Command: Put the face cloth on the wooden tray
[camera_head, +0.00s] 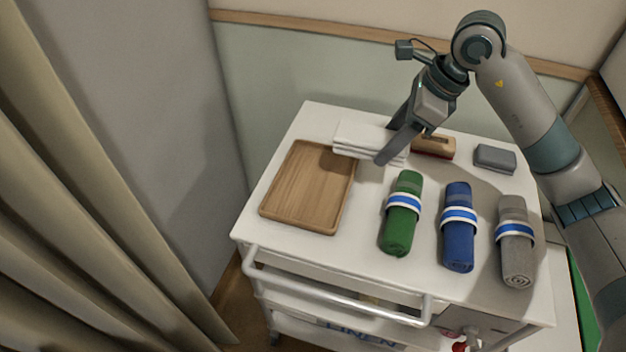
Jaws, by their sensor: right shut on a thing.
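The face cloth (358,137), a white folded stack of layers, is at the back of the white cart top. Its left end overlaps the back right corner of the wooden tray (270,212) in the picture. I cannot tell whether it touches the tray or hangs just above it. The tray is flat, rimmed and empty where it shows, at the left of the cart top. My right gripper (386,156) is shut on the right part of the cloth, and its fingers hide some of it. My left gripper is not in view.
Rolled green (402,225), blue (458,240) and grey (513,260) towels with striped bands lie right of the tray. A wooden brush-like block (436,148) and a grey block (495,157) sit behind them. A rail handle (335,296) runs along the cart front.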

